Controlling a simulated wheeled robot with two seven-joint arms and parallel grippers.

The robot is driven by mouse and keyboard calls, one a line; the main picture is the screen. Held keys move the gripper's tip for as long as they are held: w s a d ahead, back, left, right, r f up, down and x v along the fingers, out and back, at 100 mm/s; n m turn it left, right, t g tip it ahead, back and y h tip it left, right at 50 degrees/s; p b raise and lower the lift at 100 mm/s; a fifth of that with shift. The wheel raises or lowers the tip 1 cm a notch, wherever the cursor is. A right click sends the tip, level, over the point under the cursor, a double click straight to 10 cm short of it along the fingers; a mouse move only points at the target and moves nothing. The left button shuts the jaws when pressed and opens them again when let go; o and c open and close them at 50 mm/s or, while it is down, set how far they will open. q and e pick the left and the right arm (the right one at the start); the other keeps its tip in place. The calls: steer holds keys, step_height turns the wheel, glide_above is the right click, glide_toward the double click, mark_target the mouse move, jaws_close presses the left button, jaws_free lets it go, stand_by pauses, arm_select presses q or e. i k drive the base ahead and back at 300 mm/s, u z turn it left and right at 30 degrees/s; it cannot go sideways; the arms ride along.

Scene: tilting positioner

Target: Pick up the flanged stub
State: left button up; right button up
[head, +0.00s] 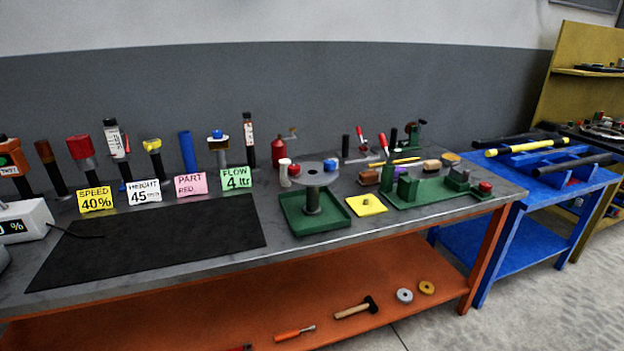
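Neither of my grippers shows in this view.
Left of the tray lies a black mat (150,245), with label cards and upright tools behind it. A yellow plate (366,205) and a green fixture (435,190) stand to the right. A blue table (540,180) adjoins.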

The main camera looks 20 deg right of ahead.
mark_target(313, 176)
steer(key=u, duration=3.15)
steer(key=k, duration=1.3)
steer(key=z, duration=1.9)
